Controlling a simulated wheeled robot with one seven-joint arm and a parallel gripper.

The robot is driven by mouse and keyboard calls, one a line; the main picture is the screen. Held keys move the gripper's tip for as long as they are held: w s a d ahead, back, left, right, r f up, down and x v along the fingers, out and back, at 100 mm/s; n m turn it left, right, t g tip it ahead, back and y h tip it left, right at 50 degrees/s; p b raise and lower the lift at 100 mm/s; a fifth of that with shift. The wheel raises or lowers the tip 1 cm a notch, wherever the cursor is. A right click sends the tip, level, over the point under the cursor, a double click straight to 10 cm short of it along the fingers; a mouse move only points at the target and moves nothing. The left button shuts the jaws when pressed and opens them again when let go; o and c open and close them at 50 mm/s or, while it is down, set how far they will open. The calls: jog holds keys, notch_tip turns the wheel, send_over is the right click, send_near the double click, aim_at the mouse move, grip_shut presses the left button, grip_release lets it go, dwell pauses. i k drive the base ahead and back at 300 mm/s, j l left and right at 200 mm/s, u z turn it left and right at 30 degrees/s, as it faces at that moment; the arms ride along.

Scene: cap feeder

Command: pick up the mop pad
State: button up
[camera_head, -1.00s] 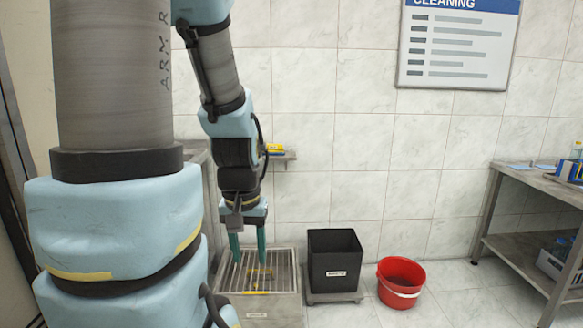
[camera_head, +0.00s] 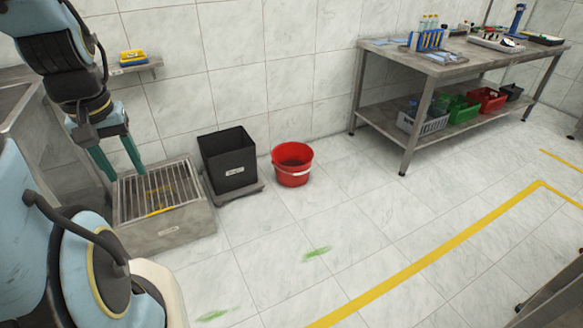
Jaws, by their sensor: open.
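My gripper (camera_head: 126,174) has two teal fingers pointing down, spread apart with a gap between them. They are at the left and back part of a grey metal box with a slatted grate (camera_head: 192,205). A thin yellow thing (camera_head: 159,211) and a yellowish patch show at the grate; they are too small to name. I cannot pick out a mop pad with certainty. Nothing shows between the fingers.
A black bin (camera_head: 228,160) on a low base and a red bucket (camera_head: 292,164) stand right of the grate. A wall shelf (camera_head: 148,66) holds a yellow item. A metal table (camera_head: 440,64) stands at back right. Green smears (camera_head: 316,252) mark the open floor.

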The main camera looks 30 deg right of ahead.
aim_at(135, 56)
jog(key=i+l, duration=0.2)
jog(key=i, duration=0.3)
jog(key=i+l, duration=0.25)
jog(key=i, duration=0.3)
jog(key=i+l, duration=0.2)
jog(key=i, duration=0.3)
jog(key=i+l, duration=0.25)
jog(key=i, duration=0.25)
